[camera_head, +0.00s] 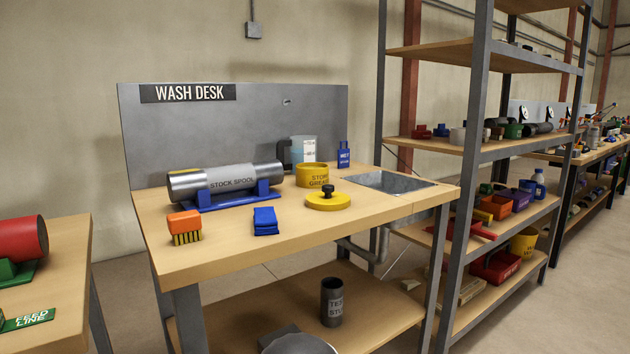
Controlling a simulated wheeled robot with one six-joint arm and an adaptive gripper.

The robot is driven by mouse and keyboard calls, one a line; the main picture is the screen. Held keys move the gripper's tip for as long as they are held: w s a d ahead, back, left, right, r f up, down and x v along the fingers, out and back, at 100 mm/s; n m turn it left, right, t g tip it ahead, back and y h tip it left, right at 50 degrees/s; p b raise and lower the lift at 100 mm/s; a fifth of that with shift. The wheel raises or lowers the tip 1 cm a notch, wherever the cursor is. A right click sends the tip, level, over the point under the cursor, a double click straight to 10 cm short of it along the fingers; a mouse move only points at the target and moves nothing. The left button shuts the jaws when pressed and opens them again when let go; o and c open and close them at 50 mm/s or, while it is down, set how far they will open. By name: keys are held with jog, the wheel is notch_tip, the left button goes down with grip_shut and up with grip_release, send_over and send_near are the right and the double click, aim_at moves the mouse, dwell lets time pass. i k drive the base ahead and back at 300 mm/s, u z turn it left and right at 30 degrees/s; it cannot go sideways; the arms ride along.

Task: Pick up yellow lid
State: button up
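The yellow lid (327,201) is a flat round disc with a black knob on top. My gripper is not in view.
A stock spool (228,182) rests on a blue cradle at the desk's left. Loaded shelves (480,150) stand at right. Bare wood lies before the lid.

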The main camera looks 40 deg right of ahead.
aim_at(327, 200)
jog(key=u, duration=0.05)
jog(key=k, duration=1.1)
jog(key=z, duration=0.8)
jog(key=i, duration=0.75)
jog(key=z, duration=0.25)
